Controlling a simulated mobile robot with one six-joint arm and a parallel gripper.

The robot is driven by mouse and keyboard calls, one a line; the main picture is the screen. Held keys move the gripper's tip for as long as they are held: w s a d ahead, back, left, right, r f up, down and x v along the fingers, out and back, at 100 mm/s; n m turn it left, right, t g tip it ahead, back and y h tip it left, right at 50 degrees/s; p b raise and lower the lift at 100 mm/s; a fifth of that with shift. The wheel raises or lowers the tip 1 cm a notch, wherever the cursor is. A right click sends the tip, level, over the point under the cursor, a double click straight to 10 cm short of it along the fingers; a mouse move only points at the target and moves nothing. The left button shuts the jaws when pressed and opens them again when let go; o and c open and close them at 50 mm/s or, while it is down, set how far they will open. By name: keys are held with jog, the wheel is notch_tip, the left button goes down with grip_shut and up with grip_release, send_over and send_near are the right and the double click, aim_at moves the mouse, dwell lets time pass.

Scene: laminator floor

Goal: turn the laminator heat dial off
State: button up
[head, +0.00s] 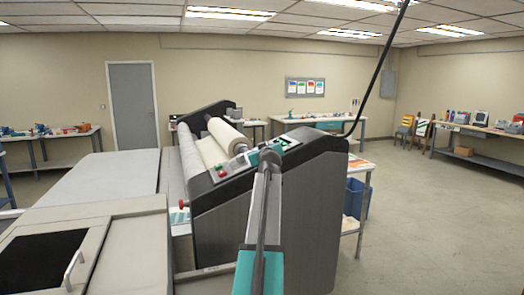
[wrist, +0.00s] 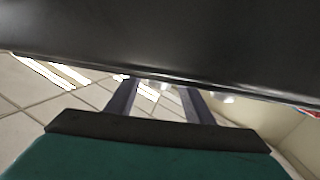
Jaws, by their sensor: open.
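The laminator (head: 310,215) stands in the middle of the head view, with dark grey end housings and large pale rollers. Its control panel (head: 231,166) lies along the sloping top of the near housing. My arm reaches up to this panel and covers its middle. My gripper (head: 269,156) is at the panel in the head view, too small to make out its fingers. In the wrist view my gripper (wrist: 159,93) shows two separated dark fingers with nothing between them. A dark smooth surface fills the top of that view. I cannot make out the heat dial in either view.
A red button (head: 222,173) sits on the panel's left part. A black cable (head: 380,65) hangs from the ceiling behind the laminator. A blue bin (head: 356,198) and a small table stand to its right. The floor (head: 430,220) at the right is clear.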

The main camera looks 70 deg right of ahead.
jog(key=shift+a, duration=0.15)
jog(key=b+v, duration=0.4)
jog(key=v, duration=0.9)
jog(key=shift+s+a, duration=0.25)
jog(key=shift+w, duration=0.1)
dwell(0.4)
